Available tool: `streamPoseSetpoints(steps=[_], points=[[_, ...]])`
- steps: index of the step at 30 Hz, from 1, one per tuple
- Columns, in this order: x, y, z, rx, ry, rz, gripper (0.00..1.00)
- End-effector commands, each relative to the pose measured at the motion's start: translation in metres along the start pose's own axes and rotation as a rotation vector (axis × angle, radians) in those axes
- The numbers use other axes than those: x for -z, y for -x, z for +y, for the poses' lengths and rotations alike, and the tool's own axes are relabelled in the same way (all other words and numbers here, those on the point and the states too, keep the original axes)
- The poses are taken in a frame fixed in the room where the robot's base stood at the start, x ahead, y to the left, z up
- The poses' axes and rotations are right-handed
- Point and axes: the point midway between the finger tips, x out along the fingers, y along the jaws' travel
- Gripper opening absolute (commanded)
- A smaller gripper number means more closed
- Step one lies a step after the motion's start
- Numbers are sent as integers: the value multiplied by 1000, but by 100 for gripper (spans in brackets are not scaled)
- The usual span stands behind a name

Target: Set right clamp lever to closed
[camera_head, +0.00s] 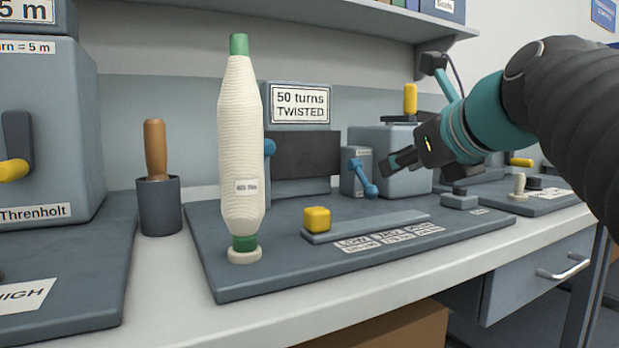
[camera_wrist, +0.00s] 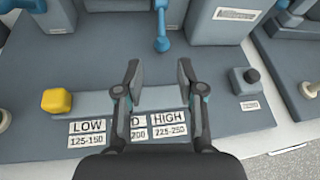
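The right clamp lever (camera_head: 364,180) is a blue handle with a rounded end on a grey block, slanting down to the right in the head view. In the wrist view the same blue lever (camera_wrist: 161,32) lies ahead of my fingers, between their lines, with a visible gap. My gripper (camera_head: 390,163) is just right of the lever in the head view. In the wrist view my gripper (camera_wrist: 159,75) is open, with nothing between its fingers. A second blue lever (camera_head: 269,147) is partly hidden behind the bobbin.
A tall cream bobbin (camera_head: 241,150) stands upright at the base's front left. A yellow slider knob (camera_head: 317,219) sits at the left end of a grey track with LOW and HIGH labels. A small dark button box (camera_wrist: 245,82) is right of my fingers. A wooden-handled tool (camera_head: 155,150) stands in a holder.

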Motion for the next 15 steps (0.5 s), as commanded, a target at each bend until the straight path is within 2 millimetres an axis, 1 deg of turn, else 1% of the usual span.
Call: streamPoseSetpoints(steps=[4,7,15], points=[[1,-6,-2,3,-3,2,38],[2,-18,-4,9,-6,3,38],[4,-67,-8,15,-8,6,38]])
